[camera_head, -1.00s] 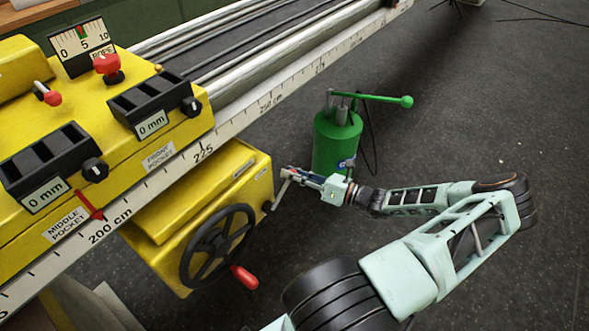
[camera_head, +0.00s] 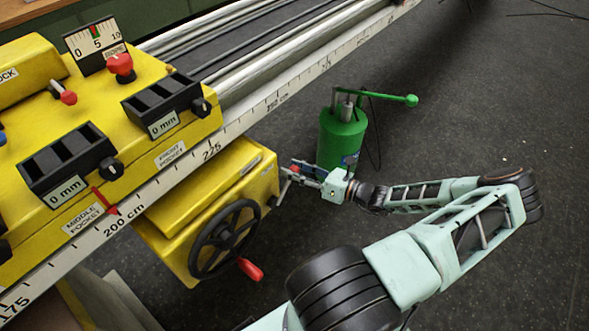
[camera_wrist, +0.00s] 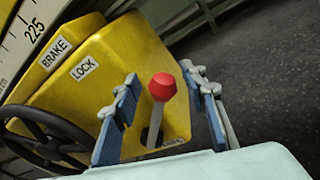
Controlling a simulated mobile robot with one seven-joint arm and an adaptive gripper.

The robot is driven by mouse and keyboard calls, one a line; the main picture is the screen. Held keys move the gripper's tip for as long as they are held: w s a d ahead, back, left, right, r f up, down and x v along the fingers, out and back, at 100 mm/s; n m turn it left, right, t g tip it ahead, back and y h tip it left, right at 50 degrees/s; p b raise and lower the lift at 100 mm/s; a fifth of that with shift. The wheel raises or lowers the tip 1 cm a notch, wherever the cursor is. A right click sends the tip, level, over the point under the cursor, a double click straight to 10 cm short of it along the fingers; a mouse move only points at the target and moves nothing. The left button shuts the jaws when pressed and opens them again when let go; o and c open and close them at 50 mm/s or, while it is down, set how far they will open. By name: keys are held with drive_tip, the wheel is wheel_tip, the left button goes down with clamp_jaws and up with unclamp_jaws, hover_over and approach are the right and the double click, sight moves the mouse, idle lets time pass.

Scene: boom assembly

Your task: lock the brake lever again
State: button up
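The brake lever is a grey bar with a red knob (camera_wrist: 162,87). A lower label is partly hidden by my wrist. My gripper (camera_wrist: 166,95) is open, with one blue-grey finger on each side of the lever and visible gaps between. In the head view my gripper (camera_head: 302,172) is at the right end of the yellow box (camera_head: 215,195), where the lever (camera_head: 283,188) shows small and partly covered.
A black handwheel (camera_head: 225,238) with a red handle is on the box's front, left of my gripper. A green pump (camera_head: 342,138) with a long handle stands on the floor just behind my gripper. The white ruled rail (camera_head: 245,122) runs above the box.

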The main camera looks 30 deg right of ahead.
drive_tip(key=f+v, duration=0.1)
drive_tip(key=v, duration=1.1)
drive_tip(key=shift+r, duration=0.45)
drive_tip(key=shift+s, duration=0.15)
